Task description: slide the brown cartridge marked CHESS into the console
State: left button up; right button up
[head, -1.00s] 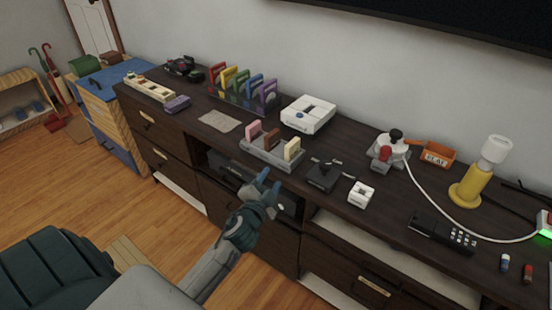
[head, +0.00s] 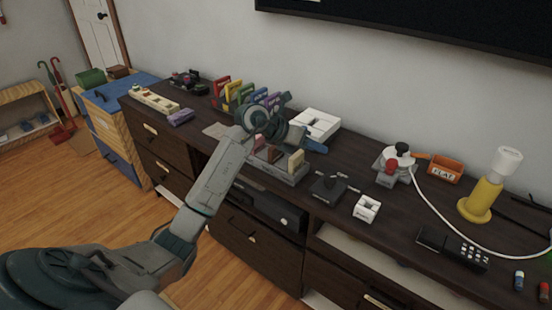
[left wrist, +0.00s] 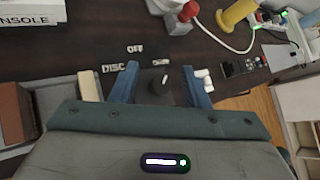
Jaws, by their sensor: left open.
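The brown cartridge (head: 275,155) stands in the grey holder (head: 290,176) between a pink and a cream cartridge (head: 296,160), partly hidden by my left arm. It also shows at the left edge of the left wrist view (left wrist: 14,112); I cannot read its mark. The white console (head: 322,119) is behind the holder, partly covered by my gripper; its lettered corner shows in the left wrist view (left wrist: 30,18). My left gripper (left wrist: 160,82) is open and empty, above the dresser top, to the right of the brown cartridge in the wrist view. My right gripper is not in view.
A black switch box (head: 333,187) and a small white block (head: 367,208) stand right of the holder. Farther right are a white-and-red device (head: 393,166), an orange tray (head: 444,170) and a yellow lamp (head: 482,200). Coloured cases (head: 222,88) stand at the back left.

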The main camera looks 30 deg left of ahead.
pick_arm(q)
jog(key=a+r+g+y, duration=0.15)
jog(key=a+y, duration=0.25)
jog(key=a, duration=0.4)
jog(key=n+g+y, duration=0.2)
jog(key=y, duration=0.1)
send_near(273, 146)
jog(key=b+x, duration=0.2)
jog(key=x, duration=0.2)
jog(key=shift+d+f, duration=0.1)
jog(key=shift+w+f, duration=0.35)
jog(key=shift+f, duration=0.2)
jog(key=x, duration=0.4)
jog(key=shift+w+d, duration=0.25)
jog(key=shift+w, duration=0.1)
jog(key=shift+w+f, duration=0.15)
jog(key=shift+f, duration=0.25)
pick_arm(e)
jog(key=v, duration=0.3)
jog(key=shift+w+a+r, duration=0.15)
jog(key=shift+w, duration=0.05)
pick_arm(q)
jog(key=shift+c, duration=0.2)
grip_shut()
